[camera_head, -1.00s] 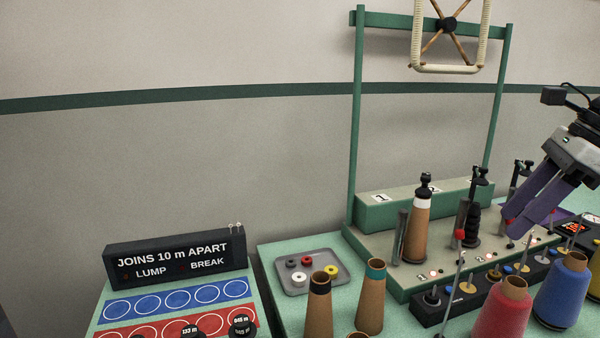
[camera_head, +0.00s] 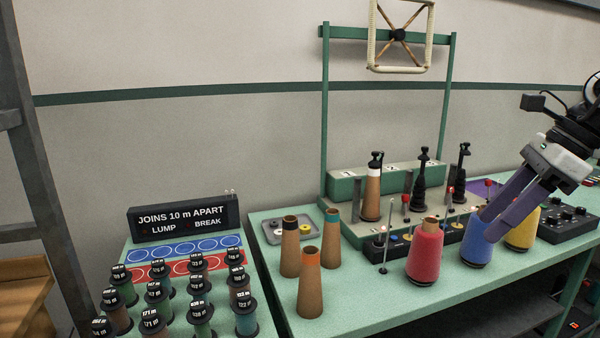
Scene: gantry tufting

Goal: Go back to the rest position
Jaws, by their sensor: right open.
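My right gripper (camera_head: 487,229) comes in from the right, with its two purple fingers pointing down and to the left. A red yarn cone (camera_head: 425,254) stands to the left and a yellow cone (camera_head: 522,230) to the right, partly behind the fingers. My left gripper is not in view.
A green bench (camera_head: 370,299) carries several brown cones (camera_head: 311,284), a grey tray (camera_head: 271,232) and a green gantry frame (camera_head: 325,120). On the left, several labelled spools (camera_head: 199,317) stand before a black sign (camera_head: 184,218). A grey post (camera_head: 40,170) stands at far left.

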